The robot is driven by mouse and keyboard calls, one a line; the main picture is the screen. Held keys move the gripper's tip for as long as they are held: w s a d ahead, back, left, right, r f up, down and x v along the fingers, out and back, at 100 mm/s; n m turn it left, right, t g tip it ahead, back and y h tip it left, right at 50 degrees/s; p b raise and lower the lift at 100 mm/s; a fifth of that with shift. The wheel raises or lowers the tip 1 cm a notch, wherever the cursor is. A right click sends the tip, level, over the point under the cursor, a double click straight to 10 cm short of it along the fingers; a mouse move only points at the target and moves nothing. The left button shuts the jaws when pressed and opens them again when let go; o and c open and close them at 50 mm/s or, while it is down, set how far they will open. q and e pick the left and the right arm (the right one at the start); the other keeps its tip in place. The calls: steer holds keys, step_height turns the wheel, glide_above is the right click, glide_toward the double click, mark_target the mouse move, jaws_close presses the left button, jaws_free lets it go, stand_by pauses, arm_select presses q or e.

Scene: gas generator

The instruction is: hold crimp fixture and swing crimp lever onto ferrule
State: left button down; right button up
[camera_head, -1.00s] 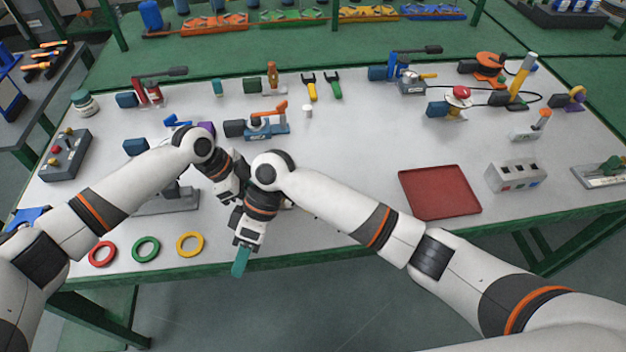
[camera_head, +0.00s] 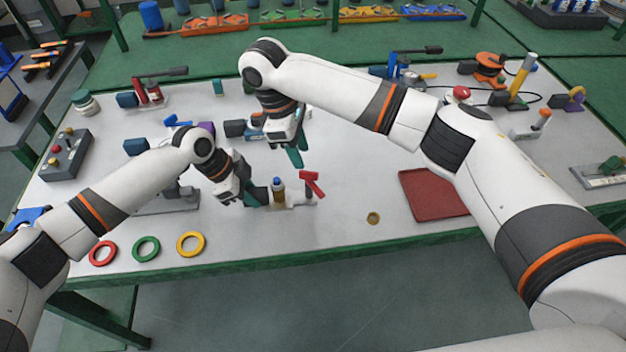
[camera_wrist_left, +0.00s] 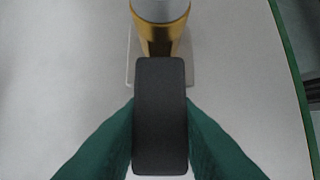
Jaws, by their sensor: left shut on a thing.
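The crimp fixture (camera_head: 298,203) sits on the white table, near the front middle. It has a dark block at its left end, a brass ferrule (camera_head: 278,195) standing upright with a blue top, and a red lever (camera_head: 312,183) raised on its right side. My left gripper (camera_head: 250,194) is shut on the dark block (camera_wrist_left: 160,115), which lies between the green fingers in the left wrist view. The ferrule (camera_wrist_left: 160,42) stands just beyond the block. My right gripper (camera_head: 295,157) is in the air behind the fixture, apart from the lever. Its finger gap is unclear.
Red, green and yellow rings (camera_head: 190,244) lie at the front left. A small brass ring (camera_head: 373,218) lies right of the fixture. A red tray (camera_head: 425,196) is further right. The table between fixture and tray is mostly clear. Other fixtures line the back.

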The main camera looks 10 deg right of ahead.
mark_target(307, 172)
steer(key=shift+x, duration=3.25)
steer(key=shift+c, duration=0.6)
jaws_close()
